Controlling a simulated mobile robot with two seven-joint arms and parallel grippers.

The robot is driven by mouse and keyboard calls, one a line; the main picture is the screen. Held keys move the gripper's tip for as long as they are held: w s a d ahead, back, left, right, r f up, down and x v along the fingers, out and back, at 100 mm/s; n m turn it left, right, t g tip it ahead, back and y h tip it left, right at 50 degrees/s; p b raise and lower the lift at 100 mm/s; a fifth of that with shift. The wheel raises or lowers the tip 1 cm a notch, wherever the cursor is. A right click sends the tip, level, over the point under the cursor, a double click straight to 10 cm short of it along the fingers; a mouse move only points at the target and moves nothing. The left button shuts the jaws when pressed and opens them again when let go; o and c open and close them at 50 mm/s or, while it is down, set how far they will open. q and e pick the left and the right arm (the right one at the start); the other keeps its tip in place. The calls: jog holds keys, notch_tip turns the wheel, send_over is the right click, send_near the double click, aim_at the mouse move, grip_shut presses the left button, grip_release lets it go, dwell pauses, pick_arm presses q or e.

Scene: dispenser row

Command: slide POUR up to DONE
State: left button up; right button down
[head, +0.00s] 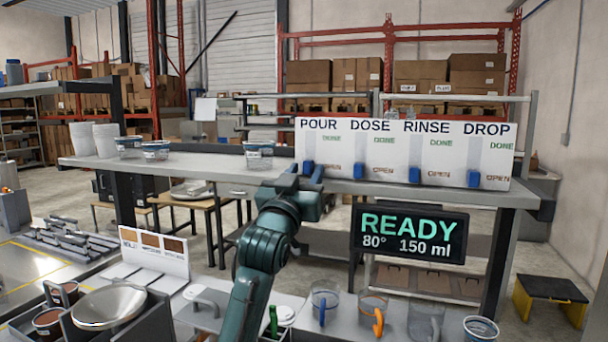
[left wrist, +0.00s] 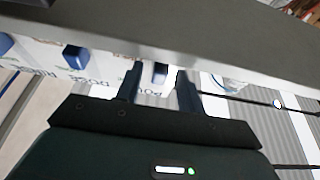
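The white dispenser panel (head: 340,150) carries the labels POUR, DOSE, RINSE and DROP, each lane with DONE above OPEN. The blue POUR slider (head: 309,166) is low in its lane, near the OPEN end. My left gripper (head: 306,173) is right in front of it, its fingers pointing at the panel. In the left wrist view the POUR slider (left wrist: 160,72) shows between the tips of my open left gripper (left wrist: 160,80), with gaps at the sides. I cannot tell whether a finger touches it. My right gripper is not in view.
The DOSE slider (head: 358,171), RINSE slider (head: 414,175) and DROP slider (head: 473,178) are also low. A shelf (head: 225,170) runs under the panel, with a READY display (head: 409,234) below it. Jugs, one with an orange handle (head: 378,322), stand on the lower counter.

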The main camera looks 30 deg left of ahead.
aim_at(310, 133)
pick_arm(q)
grip_shut()
dwell(0.3)
jog(key=shift+r, duration=0.1)
notch_tip(310, 133, up, 6)
jog(key=shift+s, duration=0.1)
dwell(0.3)
grip_release()
